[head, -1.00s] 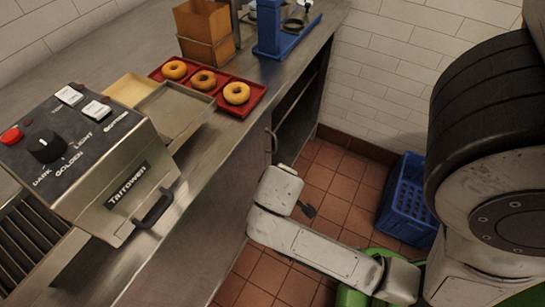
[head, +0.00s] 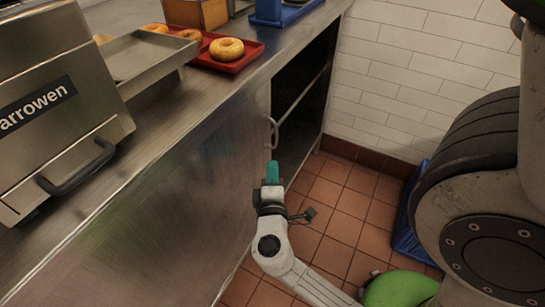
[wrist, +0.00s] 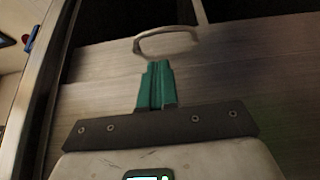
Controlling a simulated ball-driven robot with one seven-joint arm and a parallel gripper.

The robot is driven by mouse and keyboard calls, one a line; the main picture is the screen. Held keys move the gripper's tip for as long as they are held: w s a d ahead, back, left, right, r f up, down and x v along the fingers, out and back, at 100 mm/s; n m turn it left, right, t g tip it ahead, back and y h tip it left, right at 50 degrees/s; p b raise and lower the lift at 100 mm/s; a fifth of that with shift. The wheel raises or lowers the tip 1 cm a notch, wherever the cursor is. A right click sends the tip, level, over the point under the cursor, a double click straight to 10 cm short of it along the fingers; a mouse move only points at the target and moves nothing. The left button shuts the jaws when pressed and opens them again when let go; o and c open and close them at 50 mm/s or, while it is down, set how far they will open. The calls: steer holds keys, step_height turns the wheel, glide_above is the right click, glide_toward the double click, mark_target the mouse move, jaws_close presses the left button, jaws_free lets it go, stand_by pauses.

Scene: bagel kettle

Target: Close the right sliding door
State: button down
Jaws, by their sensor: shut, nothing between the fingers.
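The right sliding door (head: 262,107) is a metal panel in the front of the steel counter. Its curved handle (head: 273,132) stands near the dark open gap to its right. In the wrist view the handle (wrist: 166,43) is a pale loop just beyond my fingertips. The cabinet opening (head: 303,78) shows dark, so the door stands open. My gripper (head: 272,170) has teal fingers and is just below the handle in the head view. In the wrist view my gripper (wrist: 158,68) is shut and empty, and I cannot tell whether it touches the handle.
The toaster (head: 55,105) with its black handle stands on the counter at left. A red tray (head: 232,63) with bagels sits near the counter edge. A blue crate (head: 408,232) stands on the tiled floor by the white wall.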

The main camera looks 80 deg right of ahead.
steer(key=x, duration=1)
